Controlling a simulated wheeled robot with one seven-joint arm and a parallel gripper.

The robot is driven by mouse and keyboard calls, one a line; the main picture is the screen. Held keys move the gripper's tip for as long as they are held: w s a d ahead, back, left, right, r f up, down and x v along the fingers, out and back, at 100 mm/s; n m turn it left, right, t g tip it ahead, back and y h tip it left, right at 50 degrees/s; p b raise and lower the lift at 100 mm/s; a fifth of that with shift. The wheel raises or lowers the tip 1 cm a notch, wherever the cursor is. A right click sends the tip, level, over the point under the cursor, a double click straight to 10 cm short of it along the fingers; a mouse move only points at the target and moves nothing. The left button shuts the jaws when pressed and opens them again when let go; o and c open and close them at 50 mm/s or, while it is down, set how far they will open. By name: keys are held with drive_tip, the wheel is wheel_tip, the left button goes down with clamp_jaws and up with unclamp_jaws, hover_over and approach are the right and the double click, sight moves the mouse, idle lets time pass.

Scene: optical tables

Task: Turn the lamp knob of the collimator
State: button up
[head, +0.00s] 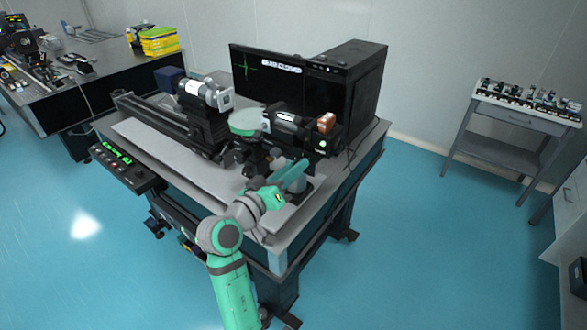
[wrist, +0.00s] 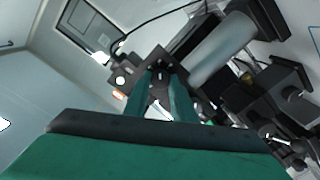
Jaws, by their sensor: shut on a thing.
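The collimator (head: 285,125) is a black tube with a white label, set on the optical table. Its dark end housing (head: 322,146) has a small lit green spot and an orange-brown part on top; the housing also shows in the wrist view (wrist: 128,72). My gripper (head: 300,167) reaches up from the front, just below that housing. In the wrist view the two teal fingers (wrist: 160,75) close in on a small dark part at the black unit, which appears to be the lamp knob.
A black monitor (head: 265,78) and computer case (head: 352,75) stand behind the collimator. A black rail (head: 175,127) with another instrument (head: 206,94) lies left. A control box with green digits (head: 125,167) hangs at the table's left edge.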

drive_tip(key=o, duration=1.1)
drive_tip(key=shift+c, duration=0.2)
drive_tip(key=v, duration=1.1)
drive_tip(key=shift+f, duration=0.1)
